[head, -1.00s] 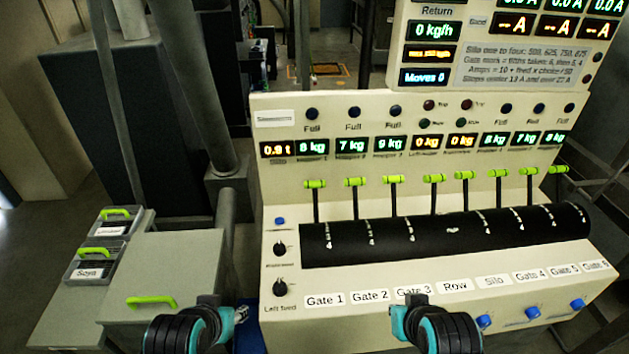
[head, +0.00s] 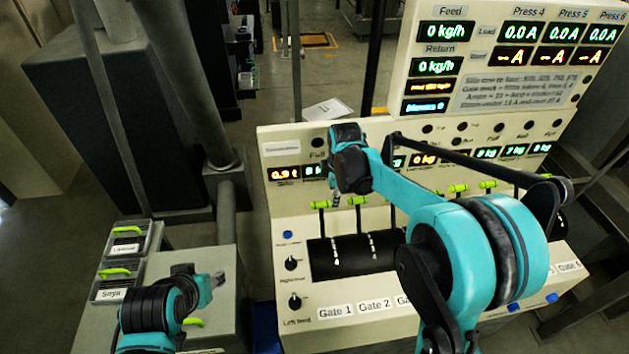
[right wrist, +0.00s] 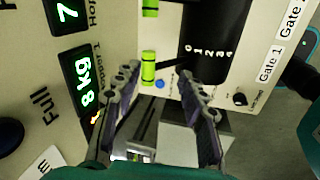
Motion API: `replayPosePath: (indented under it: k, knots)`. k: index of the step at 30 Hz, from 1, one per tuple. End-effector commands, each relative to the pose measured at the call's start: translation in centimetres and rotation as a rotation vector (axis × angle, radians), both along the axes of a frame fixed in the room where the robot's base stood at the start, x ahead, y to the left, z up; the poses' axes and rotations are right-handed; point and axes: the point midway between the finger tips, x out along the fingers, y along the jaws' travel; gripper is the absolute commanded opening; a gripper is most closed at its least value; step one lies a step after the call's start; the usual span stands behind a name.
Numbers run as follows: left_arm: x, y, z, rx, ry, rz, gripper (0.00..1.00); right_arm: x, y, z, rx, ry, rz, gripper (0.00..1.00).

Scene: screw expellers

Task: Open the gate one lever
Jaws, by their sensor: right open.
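The gate one lever has a bright green handle (head: 320,204) at the left end of the lever row on the cream console. Its handle (right wrist: 148,67) shows in the right wrist view between the fingertips of my open right gripper (right wrist: 160,68); I cannot tell whether they touch it. In the head view my right gripper (head: 336,192) hangs just above the lever, from an arm that crosses the console. The "Gate 1" label (head: 337,312) sits below the black drum (head: 325,260). My left gripper (head: 208,286) is over the grey cabinet, its fingers unclear.
The gate two handle (head: 357,201) stands close to the right of gate one's. My right arm hides several other levers and labels. Two knobs (head: 292,263) are on the console's left side. Bins with green handles (head: 118,272) stand at left.

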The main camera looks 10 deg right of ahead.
Motion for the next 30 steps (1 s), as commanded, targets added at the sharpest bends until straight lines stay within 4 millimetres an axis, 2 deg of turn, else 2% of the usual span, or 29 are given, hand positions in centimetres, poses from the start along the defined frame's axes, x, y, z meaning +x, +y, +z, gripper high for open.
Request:
replayPosePath:
  k: [1, 3, 8, 18, 21, 30]
  knots:
    - [0.0, 0.0, 1.1, 0.000, 0.000, 0.000, 0.40, 0.9, 0.2, 0.2, -0.010, 0.012, 0.043, 0.41]
    - [0.0, 0.0, 1.5, 0.000, 0.000, 0.000, 0.40, 1.5, 0.3, -0.2, -0.022, 0.026, 0.092, 0.41]
    - [0.0, 0.0, 1.5, 0.000, 0.000, 0.000, 0.40, 2.2, 0.4, -1.4, -0.031, 0.036, 0.135, 0.41]
    - [0.0, 0.0, 1.0, 0.000, 0.000, 0.000, 0.40, 3.2, 0.4, -6.7, -0.031, 0.035, 0.133, 0.41]
    - [0.0, 0.0, 1.0, 0.000, 0.000, 0.000, 0.40, 3.4, 0.4, -7.7, -0.031, 0.035, 0.133, 0.41]
    - [0.0, 0.0, 1.0, 0.000, 0.000, 0.000, 0.40, 3.5, 0.4, -8.5, -0.031, 0.035, 0.132, 0.41]
